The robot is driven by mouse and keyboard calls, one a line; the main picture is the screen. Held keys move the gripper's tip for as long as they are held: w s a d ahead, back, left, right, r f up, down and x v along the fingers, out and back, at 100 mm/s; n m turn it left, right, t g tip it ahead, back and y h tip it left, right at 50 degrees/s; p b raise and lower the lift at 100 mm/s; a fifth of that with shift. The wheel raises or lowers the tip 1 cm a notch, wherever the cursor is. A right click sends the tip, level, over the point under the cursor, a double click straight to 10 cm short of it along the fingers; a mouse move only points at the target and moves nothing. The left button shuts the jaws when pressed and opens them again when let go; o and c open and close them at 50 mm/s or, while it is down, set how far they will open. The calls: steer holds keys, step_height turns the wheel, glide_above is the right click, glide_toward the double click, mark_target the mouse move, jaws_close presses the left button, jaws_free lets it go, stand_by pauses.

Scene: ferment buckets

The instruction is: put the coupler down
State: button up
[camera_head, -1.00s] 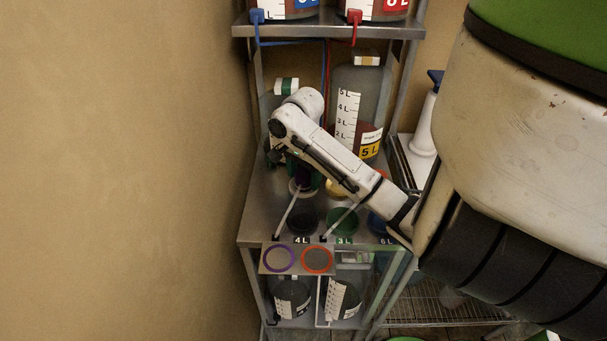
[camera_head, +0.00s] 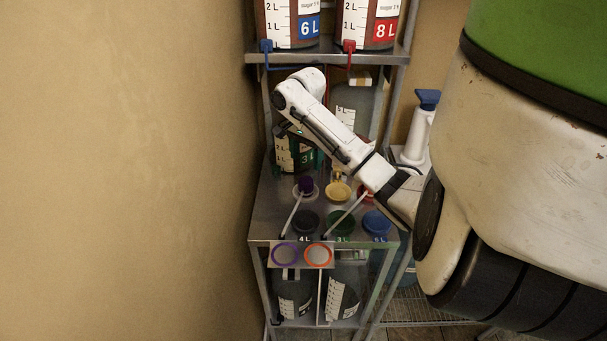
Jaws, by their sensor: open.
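A small purple piece (camera_head: 305,184), which looks like the coupler, stands upright on a pale round seat on the metal shelf top. My gripper (camera_head: 283,131) is above and a little left of it, in front of a dark green bottle marked 3 L (camera_head: 290,155). The gripper is open, and I see nothing held in it. It looks clear of the purple piece. The fingertips are small and dark, partly lost against the bottle.
On the shelf top (camera_head: 268,215) are a yellow fitting (camera_head: 338,189) and black (camera_head: 305,222), green (camera_head: 341,223) and blue (camera_head: 376,222) caps. A pump bottle (camera_head: 418,130) stands right. A wall closes the left.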

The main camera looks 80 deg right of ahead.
steer(key=shift+r, duration=1)
